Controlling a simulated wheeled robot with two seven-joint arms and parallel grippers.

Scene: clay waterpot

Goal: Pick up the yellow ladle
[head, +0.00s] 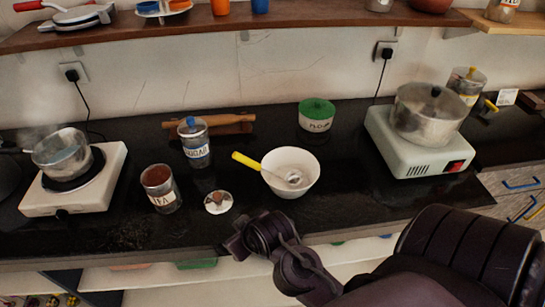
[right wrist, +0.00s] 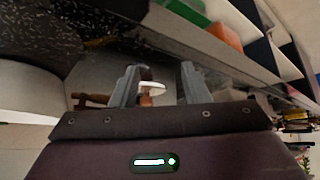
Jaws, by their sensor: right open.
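The yellow ladle (head: 246,160) rests in a white bowl (head: 306,164) on the black counter. Its yellow handle sticks out over the bowl's left rim, and its metal end lies inside. My right gripper (head: 238,240) is at the counter's front edge, below and left of the bowl and apart from the ladle. In the right wrist view its two grey fingers (right wrist: 157,88) stand apart with nothing held between them. The large pale curved shape at the left there looks like the bowl (right wrist: 30,92). My left gripper is not in view.
A small round dish (head: 219,203), a TEA canister (head: 161,190) and a SUGAR canister (head: 195,145) stand left of the bowl. Stoves with pots stand at left (head: 75,190) and right (head: 415,150). Counter right of the bowl is clear.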

